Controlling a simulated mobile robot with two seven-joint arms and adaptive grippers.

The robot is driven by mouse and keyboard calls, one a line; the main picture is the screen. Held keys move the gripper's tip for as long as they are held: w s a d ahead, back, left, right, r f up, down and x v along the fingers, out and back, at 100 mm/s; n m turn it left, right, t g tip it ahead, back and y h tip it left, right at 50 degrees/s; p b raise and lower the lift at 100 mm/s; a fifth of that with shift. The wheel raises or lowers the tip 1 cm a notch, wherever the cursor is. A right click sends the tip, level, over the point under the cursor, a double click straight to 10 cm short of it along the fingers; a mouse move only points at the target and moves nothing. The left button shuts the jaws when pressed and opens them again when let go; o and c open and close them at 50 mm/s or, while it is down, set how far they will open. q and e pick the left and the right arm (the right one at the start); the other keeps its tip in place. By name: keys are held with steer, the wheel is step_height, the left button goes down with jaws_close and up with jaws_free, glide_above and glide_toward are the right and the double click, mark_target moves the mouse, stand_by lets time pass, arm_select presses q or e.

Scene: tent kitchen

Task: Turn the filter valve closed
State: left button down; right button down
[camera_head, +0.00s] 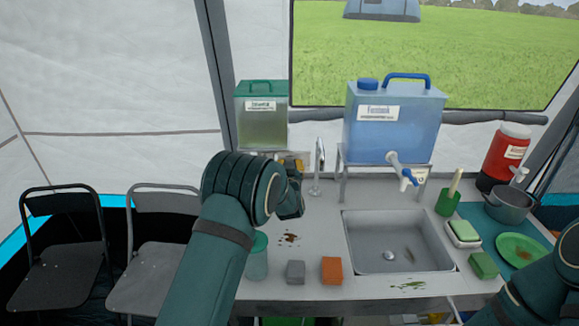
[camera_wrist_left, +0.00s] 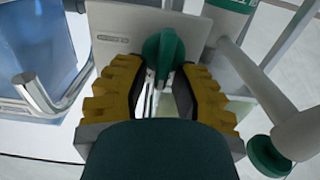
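The filter valve shows in the left wrist view as a green handle (camera_wrist_left: 165,55) in front of a grey plate (camera_wrist_left: 113,30). My left gripper (camera_wrist_left: 162,72) has its two yellow fingers apart, one on each side of the green handle. The lower part of the handle lies between the fingertips; I cannot tell whether either finger touches it. In the head view my left gripper (camera_head: 291,165) is at the back of the counter below the green-lidded tank (camera_head: 262,118), and my arm hides the valve. My right arm shows at the lower right; its gripper is out of view.
A blue water container (camera_head: 392,130) stands on a rack behind the sink (camera_head: 397,242). A faucet (camera_head: 317,170) rises right of my left gripper. An orange block (camera_head: 332,270), a grey block (camera_head: 295,272) and a greenish cup (camera_head: 257,262) are on the front counter.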

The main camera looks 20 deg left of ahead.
arm_select(q)
steer(key=shift+f+m, duration=0.1)
steer(key=shift+m, duration=0.2)
steer(key=shift+w+d+f+m+b, duration=0.1)
steer(key=shift+d+f+m+b, duration=0.4)
steer(key=shift+m, duration=2.35)
steer(key=shift+w+d+f+m+b, duration=0.1)
steer(key=shift+m+b, duration=0.7)
steer(key=shift+m, duration=2.1)
steer(key=shift+w+d+f+m+b, duration=0.2)
steer(key=shift+m+b, duration=0.45)
steer(key=shift+m, duration=2.2)
steer(key=shift+s, duration=0.15)
steer(key=c, duration=1.1)
jaws_free()
steer(key=shift+c, duration=0.2)
steer(key=shift+o, duration=0.5)
steer(key=shift+a+f, duration=0.1)
steer(key=shift+a, duration=0.05)
